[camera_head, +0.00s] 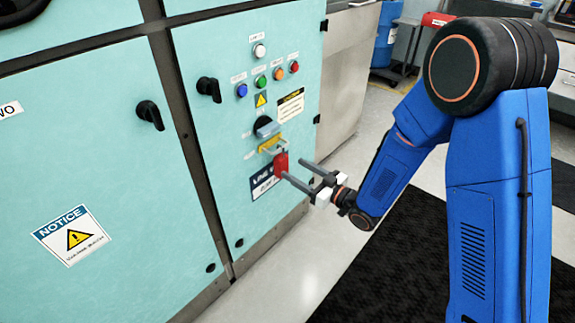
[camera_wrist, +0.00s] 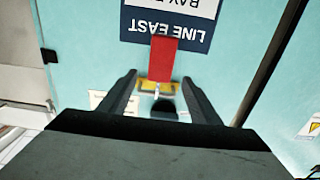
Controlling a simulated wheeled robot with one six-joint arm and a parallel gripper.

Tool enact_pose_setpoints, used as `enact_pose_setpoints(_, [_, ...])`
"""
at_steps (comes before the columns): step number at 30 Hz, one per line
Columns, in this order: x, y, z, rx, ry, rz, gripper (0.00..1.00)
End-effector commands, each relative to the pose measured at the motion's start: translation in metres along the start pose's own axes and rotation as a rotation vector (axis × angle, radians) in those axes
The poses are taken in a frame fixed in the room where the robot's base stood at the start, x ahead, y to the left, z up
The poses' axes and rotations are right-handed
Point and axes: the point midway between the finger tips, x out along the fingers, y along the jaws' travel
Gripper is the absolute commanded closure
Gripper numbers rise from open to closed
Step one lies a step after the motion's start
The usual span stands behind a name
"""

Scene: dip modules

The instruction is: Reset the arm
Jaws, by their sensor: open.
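My blue arm reaches from the right of the head view toward a teal cabinet (camera_head: 225,130). My gripper (camera_head: 295,174) is open, its two dark fingers pointing at the cabinet front. A red padlock-like block (camera_head: 281,165) hangs at a yellow hasp (camera_head: 271,146) below a dark rotary switch (camera_head: 266,127). In the wrist view the red block (camera_wrist: 162,58) and the yellow hasp (camera_wrist: 157,87) lie between and beyond the fingers (camera_wrist: 157,85). I see nothing gripped; whether a finger touches the block I cannot tell.
A "LINE EAST" label (camera_head: 264,186) is behind the red block. Coloured buttons (camera_head: 261,81) and black door handles (camera_head: 150,115) stick out from the cabinet. A blue barrel (camera_head: 388,35) stands at the back. A dark mat (camera_head: 400,260) lies on the open floor.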

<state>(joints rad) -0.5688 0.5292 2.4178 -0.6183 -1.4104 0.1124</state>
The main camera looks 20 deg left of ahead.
Motion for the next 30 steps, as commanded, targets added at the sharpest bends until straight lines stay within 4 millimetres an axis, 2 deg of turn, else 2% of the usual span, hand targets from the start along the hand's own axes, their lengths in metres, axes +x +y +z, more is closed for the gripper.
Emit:
enact_pose_setpoints(3, [-0.020, 0.001, 0.000, 0.001, 0.000, 0.002, 0.42])
enact_pose_setpoints(7, [-0.035, 0.001, 0.000, 0.001, 0.001, 0.001, 0.42])
enact_pose_setpoints(18, [-0.046, 0.005, -0.003, -0.008, -0.009, 0.012, 0.42])
enact_pose_setpoints(23, [-0.057, 0.030, -0.016, -0.043, -0.073, 0.084, 0.42])
enact_pose_setpoints(30, [-0.096, 0.085, -0.043, -0.090, -0.230, 0.260, 0.42])
